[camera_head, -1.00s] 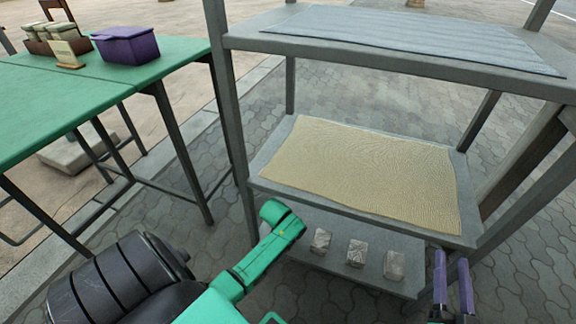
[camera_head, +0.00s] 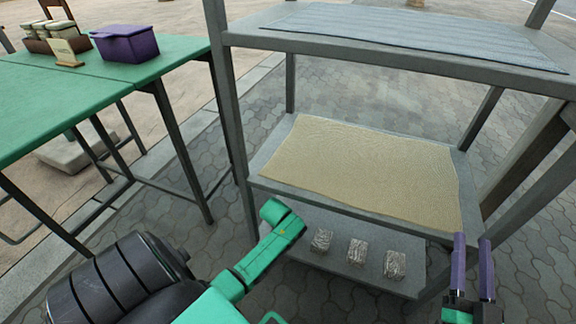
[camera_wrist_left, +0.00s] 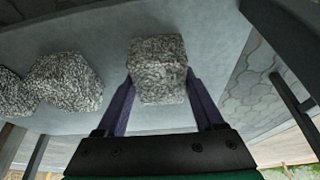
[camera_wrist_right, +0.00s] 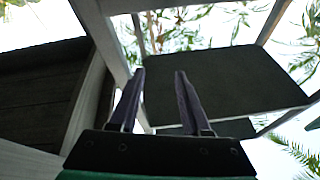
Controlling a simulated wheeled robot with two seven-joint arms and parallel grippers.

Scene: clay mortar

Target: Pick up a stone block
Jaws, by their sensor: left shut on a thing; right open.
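Three rough grey stone blocks, a left one (camera_head: 321,240), a middle one (camera_head: 357,252) and a right one (camera_head: 395,265), stand in a row on the low shelf (camera_head: 340,223). In the left wrist view my left gripper (camera_wrist_left: 158,88) is shut on the end stone block (camera_wrist_left: 158,66), with a finger on each side. Two other blocks (camera_wrist_left: 65,82) lie left of it there. The left gripper is hidden in the head view. My right gripper (camera_head: 472,238) is open and empty, right of the shelves; it also shows in the right wrist view (camera_wrist_right: 159,72).
The middle shelf holds a tan textured mat (camera_head: 365,165) and overhangs the low shelf. The top shelf has a grey mat (camera_head: 400,35). A green table (camera_head: 60,95) at left carries a purple box (camera_head: 126,44) and several jars. Grey shelf posts (camera_head: 226,100) stand close by.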

